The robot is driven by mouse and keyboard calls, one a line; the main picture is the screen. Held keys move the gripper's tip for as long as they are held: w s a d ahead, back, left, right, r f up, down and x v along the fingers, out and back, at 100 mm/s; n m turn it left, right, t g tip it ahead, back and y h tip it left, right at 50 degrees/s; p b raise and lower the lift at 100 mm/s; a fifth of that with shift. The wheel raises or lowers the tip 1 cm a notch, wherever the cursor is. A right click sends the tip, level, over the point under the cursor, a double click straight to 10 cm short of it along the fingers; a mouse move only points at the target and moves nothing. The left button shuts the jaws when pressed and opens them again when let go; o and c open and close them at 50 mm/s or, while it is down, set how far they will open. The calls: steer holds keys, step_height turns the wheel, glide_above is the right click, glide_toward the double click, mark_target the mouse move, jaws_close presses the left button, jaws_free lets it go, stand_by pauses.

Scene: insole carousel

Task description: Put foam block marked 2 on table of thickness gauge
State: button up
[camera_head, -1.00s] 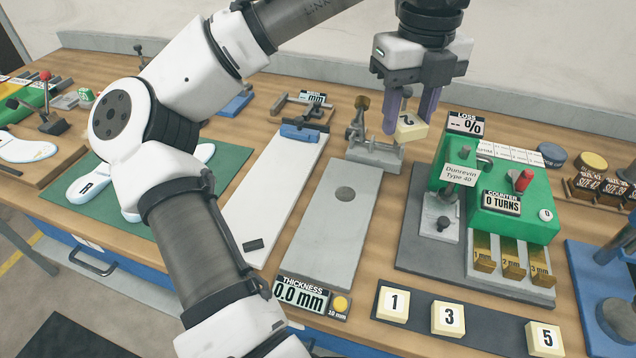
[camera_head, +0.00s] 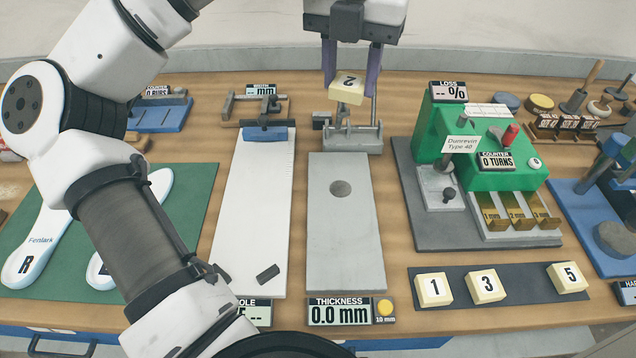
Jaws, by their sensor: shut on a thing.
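The foam block marked 2 (camera_head: 347,88) is pale cream and held in the air, with its number facing up. My gripper (camera_head: 350,68) is shut on it, one purple finger on each side. The thickness gauge has a flat grey table (camera_head: 343,250) with a darker round disc (camera_head: 341,189) on it. Its display (camera_head: 339,312) reads 0.0 mm. The held block hangs over the gauge's metal stand (camera_head: 350,140) at the far end, and hides part of it. The grey table is empty.
Foam blocks 1 (camera_head: 433,289), 3 (camera_head: 486,285) and 5 (camera_head: 567,278) sit on a dark strip (camera_head: 525,284) at the front right. A green machine (camera_head: 500,160) stands right of the gauge. A white board (camera_head: 250,215) lies left of it.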

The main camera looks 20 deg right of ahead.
mark_target(340, 188)
steer(key=shift+f, duration=0.15)
step_height(340, 188, down, 20)
steer(key=shift+r+b, duration=0.15)
steer(key=shift+b, duration=0.45)
steer(key=o, duration=0.9)
step_height(340, 188, up, 12)
steer(key=shift+r, duration=0.1)
